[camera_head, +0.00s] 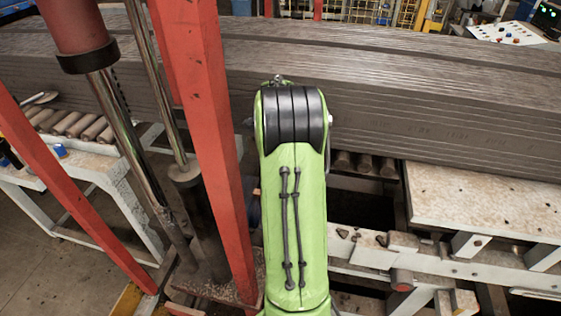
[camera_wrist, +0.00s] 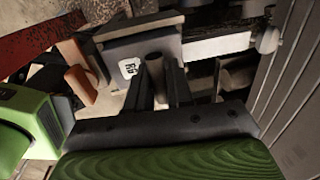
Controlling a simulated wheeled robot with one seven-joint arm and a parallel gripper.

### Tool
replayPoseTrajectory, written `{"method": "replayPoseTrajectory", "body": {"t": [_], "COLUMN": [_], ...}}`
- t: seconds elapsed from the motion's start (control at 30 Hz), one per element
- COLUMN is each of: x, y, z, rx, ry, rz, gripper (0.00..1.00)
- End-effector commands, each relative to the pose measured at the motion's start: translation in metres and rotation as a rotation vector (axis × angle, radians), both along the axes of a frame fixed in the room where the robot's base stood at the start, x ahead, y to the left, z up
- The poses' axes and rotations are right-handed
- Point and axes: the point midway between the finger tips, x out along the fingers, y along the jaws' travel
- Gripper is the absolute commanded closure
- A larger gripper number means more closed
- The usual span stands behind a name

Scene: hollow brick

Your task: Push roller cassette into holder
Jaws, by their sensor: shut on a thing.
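In the wrist view my gripper (camera_wrist: 160,82) has its two dark fingers shut on a short brownish upright piece (camera_wrist: 155,78), which looks like a grip of the roller cassette. Just beyond the fingers is a dark grey block (camera_wrist: 150,45) with a small white label, apparently the cassette body. A pale metal rail (camera_wrist: 218,45) runs right from the block and may be part of the holder. I cannot tell how far the cassette sits in the holder. In the head view my green arm hides the gripper and the cassette.
A long stack of dark extruded brick (camera_head: 430,100) lies across the back on rollers. A red post (camera_head: 205,120) and a metal cylinder rod stand close left of my arm. A white metal frame (camera_head: 400,255) with a rough pale plate (camera_head: 480,195) lies right.

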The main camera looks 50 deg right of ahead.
Motion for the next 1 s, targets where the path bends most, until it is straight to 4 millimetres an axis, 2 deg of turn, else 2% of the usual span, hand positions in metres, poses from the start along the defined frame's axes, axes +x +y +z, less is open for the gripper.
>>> {"method": "replayPoseTrajectory", "body": {"t": [0.57,0.6,0.73,0.77,1.0], "x": [0.0001,0.0001,0.0001,0.0001,-0.0002], "y": [-0.0002,-0.0002,-0.0002,-0.0002,0.0002], "z": [-0.0104,-0.0097,-0.0094,-0.0094,-0.01], "rx": [-0.001,-0.001,-0.001,-0.001,0.001], "ry": [0.0,0.0,0.0,0.0,0.0], "rz": [0.0,0.0,0.0,0.0,0.0], "gripper": [1.0,0.73,0.53,0.49,0.49]}}
